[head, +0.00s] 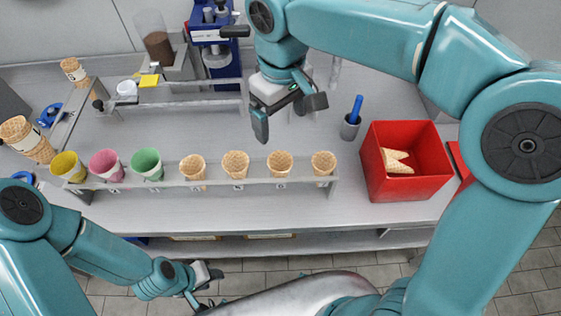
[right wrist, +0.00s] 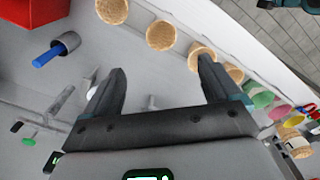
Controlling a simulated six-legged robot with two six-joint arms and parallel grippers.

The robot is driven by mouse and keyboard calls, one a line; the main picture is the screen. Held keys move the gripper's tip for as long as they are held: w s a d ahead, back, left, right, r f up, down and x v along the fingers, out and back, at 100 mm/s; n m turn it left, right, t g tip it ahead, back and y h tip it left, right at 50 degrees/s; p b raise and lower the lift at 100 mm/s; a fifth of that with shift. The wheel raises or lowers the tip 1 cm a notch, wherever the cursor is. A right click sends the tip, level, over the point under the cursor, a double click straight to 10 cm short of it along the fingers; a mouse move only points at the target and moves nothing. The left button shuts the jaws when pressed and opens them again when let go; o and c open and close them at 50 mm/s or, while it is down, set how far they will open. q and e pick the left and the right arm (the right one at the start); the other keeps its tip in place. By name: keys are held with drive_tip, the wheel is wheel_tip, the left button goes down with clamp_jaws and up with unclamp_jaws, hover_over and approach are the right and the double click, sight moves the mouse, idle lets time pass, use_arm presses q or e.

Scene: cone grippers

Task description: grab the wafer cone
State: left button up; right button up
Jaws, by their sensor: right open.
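Several tan wafer cones stand upright in a row in a long rack (head: 258,183), among them one (head: 236,164) left of the middle and one (head: 280,163) to its right. In the right wrist view, cones (right wrist: 161,35) line up beyond the fingers. My right gripper (head: 285,117) is open and empty, above the counter behind the cone row. In the right wrist view (right wrist: 162,68) one fingertip overlaps a cone in the picture; contact cannot be told. My left gripper (head: 206,284) is low in front of the counter, away from the cones; its jaws are unclear.
Yellow (head: 68,167), pink (head: 106,166) and green (head: 147,163) cones stand at the rack's left end. A red box (head: 405,160) with cones lying inside is at right. A grey cup (head: 350,127) with a blue handle stands beside it.

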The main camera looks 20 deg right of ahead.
approach(280, 161)
drive_tip(key=f, duration=0.5)
drive_tip(key=shift+s+d+f, duration=0.15)
drive_tip(key=shift+s, duration=0.05)
wheel_tip(280, 161, down, 4)
drive_tip(key=shift+w+r+p, duration=0.1)
drive_tip(key=shift+w+p, duration=0.05)
drive_tip(key=shift+p, duration=0.3)
drive_tip(key=shift+f, duration=0.65)
drive_tip(key=c, duration=0.7)
